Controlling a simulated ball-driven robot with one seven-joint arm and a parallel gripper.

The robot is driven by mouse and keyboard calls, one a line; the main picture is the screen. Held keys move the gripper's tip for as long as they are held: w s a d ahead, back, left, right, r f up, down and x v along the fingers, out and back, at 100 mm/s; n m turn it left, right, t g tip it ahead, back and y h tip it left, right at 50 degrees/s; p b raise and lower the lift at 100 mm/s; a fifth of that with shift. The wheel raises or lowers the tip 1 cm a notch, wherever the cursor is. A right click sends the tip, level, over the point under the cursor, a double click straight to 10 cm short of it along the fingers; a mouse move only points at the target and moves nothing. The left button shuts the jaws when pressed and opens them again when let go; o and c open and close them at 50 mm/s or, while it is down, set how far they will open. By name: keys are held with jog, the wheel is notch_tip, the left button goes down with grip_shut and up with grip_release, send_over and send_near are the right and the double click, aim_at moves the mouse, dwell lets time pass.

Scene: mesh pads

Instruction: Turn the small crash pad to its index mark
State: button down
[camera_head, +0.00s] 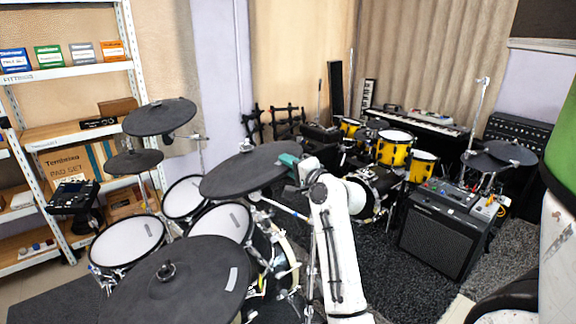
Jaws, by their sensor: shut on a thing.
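The dark grey crash pad (243,172) sits in the middle of the head view, on a stand with a wing nut on top. It is slightly tilted, its right side higher. My gripper (289,161), with teal fingers, is at the right edge of this pad and shut on its rim. The fingers cover that part of the rim. My white arm reaches up to it from the lower right. I cannot make out an index mark on or beside this pad.
A larger dark cymbal pad (190,285) with a pale stripe is at the front. White mesh drum pads (128,241) stand at left, below two more dark pads (160,117). A black amplifier (440,240) stands to the right of my arm. Dark carpet (385,275) between is clear.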

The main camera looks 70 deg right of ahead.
jog(key=shift+s+d+r+n+t+y, duration=0.1)
jog(key=shift+d+n+t+y, duration=0.4)
jog(key=shift+d+y, duration=0.45)
jog(key=c, duration=1.1)
grip_release()
jog(key=shift+a, duration=0.1)
jog(key=shift+b+v, duration=1.25)
jog(key=shift+v, duration=4.15)
